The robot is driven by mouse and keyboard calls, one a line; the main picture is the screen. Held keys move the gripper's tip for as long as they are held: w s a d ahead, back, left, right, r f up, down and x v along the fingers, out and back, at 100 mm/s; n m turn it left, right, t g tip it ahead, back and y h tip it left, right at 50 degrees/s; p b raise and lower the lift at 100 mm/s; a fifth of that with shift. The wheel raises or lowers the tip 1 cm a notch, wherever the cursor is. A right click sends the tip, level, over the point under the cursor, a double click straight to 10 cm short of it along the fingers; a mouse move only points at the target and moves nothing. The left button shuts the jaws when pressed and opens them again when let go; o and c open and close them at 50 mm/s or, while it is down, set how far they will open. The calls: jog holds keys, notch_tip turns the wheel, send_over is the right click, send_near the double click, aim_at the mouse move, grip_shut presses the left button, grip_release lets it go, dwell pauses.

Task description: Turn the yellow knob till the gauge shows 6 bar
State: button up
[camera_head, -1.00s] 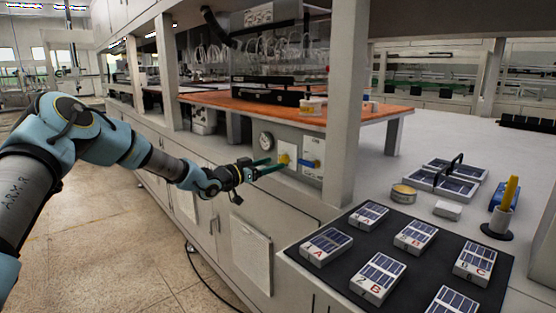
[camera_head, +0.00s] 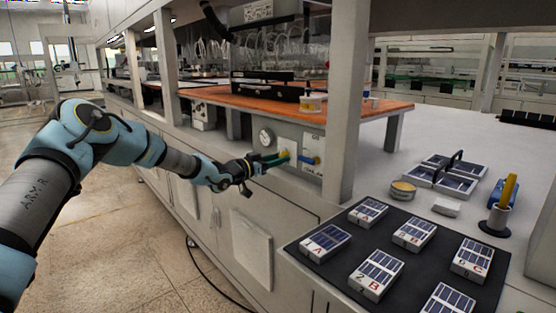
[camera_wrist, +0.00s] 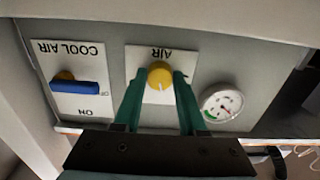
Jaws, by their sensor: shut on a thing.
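The yellow knob (camera_wrist: 160,74) sits on a white plate marked AIR, which appears upside down in the wrist view. My gripper (camera_wrist: 158,84) has its two green fingers on either side of the knob, closed on it. In the head view my gripper (camera_head: 283,157) reaches the panel and largely hides the knob. The gauge (camera_wrist: 221,105) is a round white dial with a green arc and a red mark, beside the knob. It also shows in the head view (camera_head: 266,136). Its needle is too small to read for certain.
A blue lever (camera_wrist: 80,88) on the COOL AIR plate sits beside the knob. A pale upright post (camera_head: 345,110) stands right of the panel. A black mat (camera_head: 345,275) with several small solar panels lies on the bench at the right. An orange shelf (camera_head: 370,108) is above.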

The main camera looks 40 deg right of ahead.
grip_shut()
jog(key=shift+f+b, duration=0.1)
jog(key=shift+b, duration=0.4)
